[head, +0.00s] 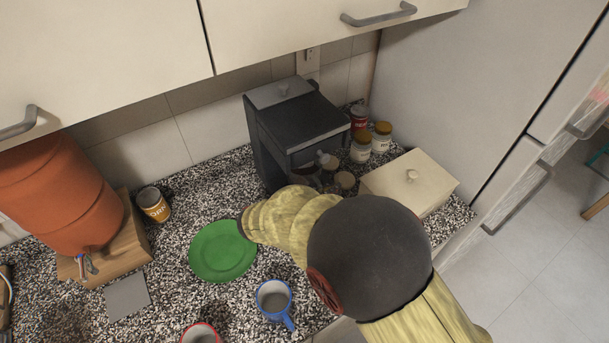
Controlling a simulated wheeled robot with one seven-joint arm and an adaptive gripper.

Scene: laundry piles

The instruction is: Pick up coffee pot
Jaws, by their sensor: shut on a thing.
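A dark coffee pot (307,175) shows in the front opening of the black coffee machine (268,145), at the back of the counter. Its lower part is hidden behind my arm. Small light-grey parts (325,160) at the pot's right side look like the tips of my gripper, shut at the pot. The rest of my gripper is hidden behind my arm. I cannot tell which part of the pot it holds, or whether the pot is lifted.
Several jars (361,147) stand right of the machine, beside a cream lidded box (410,180). A green plate (222,251), a blue mug (274,300) and a red-rimmed mug (200,334) are in front. Cupboards (290,30) hang above. An orange dispenser (60,195) stands left.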

